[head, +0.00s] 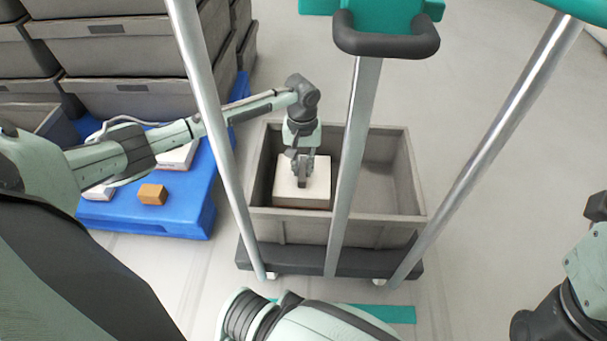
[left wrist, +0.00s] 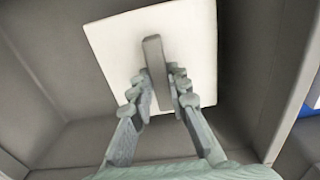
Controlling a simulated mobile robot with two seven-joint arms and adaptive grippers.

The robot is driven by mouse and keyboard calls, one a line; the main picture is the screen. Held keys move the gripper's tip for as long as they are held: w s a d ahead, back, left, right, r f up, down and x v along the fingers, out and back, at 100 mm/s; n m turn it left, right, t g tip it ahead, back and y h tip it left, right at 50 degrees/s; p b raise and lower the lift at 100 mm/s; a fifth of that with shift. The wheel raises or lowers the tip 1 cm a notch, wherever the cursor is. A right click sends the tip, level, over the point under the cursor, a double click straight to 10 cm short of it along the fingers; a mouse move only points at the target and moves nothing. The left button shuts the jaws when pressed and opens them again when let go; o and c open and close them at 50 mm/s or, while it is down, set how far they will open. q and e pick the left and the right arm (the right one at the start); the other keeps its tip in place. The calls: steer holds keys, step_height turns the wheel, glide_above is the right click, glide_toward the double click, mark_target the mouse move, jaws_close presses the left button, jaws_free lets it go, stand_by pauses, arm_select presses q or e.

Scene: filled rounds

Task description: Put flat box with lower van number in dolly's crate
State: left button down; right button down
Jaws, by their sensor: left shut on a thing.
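A white-topped flat box (head: 316,188) is inside the left part of the grey crate (head: 408,160) on the dolly (head: 305,262). My left gripper (head: 302,180) reaches down into the crate and is shut on the grey handle bar on top of this box. The left wrist view shows the fingers (left wrist: 160,95) on either side of the bar, with the white lid (left wrist: 110,45) below them. No van number is readable on the box. Whether the box touches the crate floor I cannot tell. My right gripper is not clearly in view; part of my right arm shows at the right edge.
A blue pallet (head: 190,218) at left holds a small orange-brown box (head: 152,194) and white boxes (head: 178,157) partly behind my left arm. Grey crates (head: 110,45) are stacked behind. Metal poles (head: 352,150) stand in front of the crate. The crate's right part is empty.

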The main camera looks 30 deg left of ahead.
arm_select(q)
steer(key=shift+f, duration=0.95)
steer(key=shift+f+b, duration=0.25)
steer(key=shift+b, duration=0.05)
steer(key=c, duration=1.5)
jaws_free()
steer(key=shift+f, duration=0.1)
steer(key=shift+o, duration=0.2)
